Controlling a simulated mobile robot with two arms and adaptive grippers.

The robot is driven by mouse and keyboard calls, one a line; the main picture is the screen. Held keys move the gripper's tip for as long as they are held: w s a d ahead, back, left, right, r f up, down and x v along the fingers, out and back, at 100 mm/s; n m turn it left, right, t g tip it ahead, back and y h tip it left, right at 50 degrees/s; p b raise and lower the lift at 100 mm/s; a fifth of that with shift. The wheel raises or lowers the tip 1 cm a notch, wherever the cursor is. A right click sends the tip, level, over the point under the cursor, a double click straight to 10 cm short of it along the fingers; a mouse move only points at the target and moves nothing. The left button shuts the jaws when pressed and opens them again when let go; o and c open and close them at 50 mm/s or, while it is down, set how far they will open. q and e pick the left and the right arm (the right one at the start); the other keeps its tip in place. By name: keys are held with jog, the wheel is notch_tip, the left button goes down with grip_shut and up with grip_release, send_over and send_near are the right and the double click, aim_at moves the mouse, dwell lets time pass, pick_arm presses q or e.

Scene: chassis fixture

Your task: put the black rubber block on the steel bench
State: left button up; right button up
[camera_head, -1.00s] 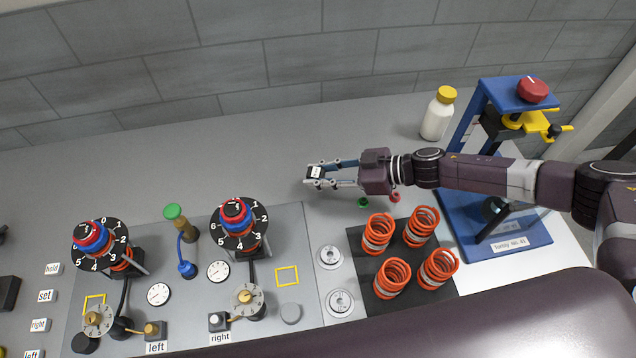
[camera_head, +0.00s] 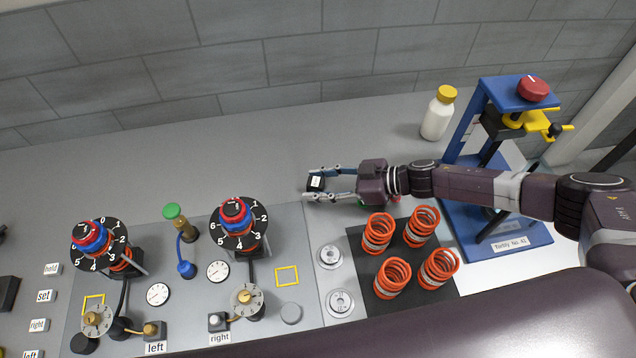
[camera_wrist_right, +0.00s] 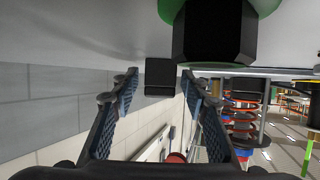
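In the right wrist view, the block (camera_wrist_right: 160,77) sits between the open fingertips (camera_wrist_right: 159,84) with a gap on both sides. My left gripper is not in view.
A white bottle (camera_head: 437,115) and a blue press (camera_head: 480,120) stand at the right. Orange springs (camera_head: 391,278) stand on a black mat nearer me. A panel with dials (camera_head: 239,224) lies left. Bench behind is clear.

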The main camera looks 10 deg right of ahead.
aim_at(324, 183)
jog(key=shift+r, duration=0.15)
jog(key=b+v, duration=0.1)
jog(key=v, duration=0.5)
jog(key=shift+s+d+r, duration=0.1)
jog(key=shift+s+d, duration=0.05)
jog(key=shift+d, duration=0.2)
jog(key=shift+s+d+r, duration=0.15)
jog(key=shift+d+r, duration=0.1)
jog(key=shift+d, duration=0.05)
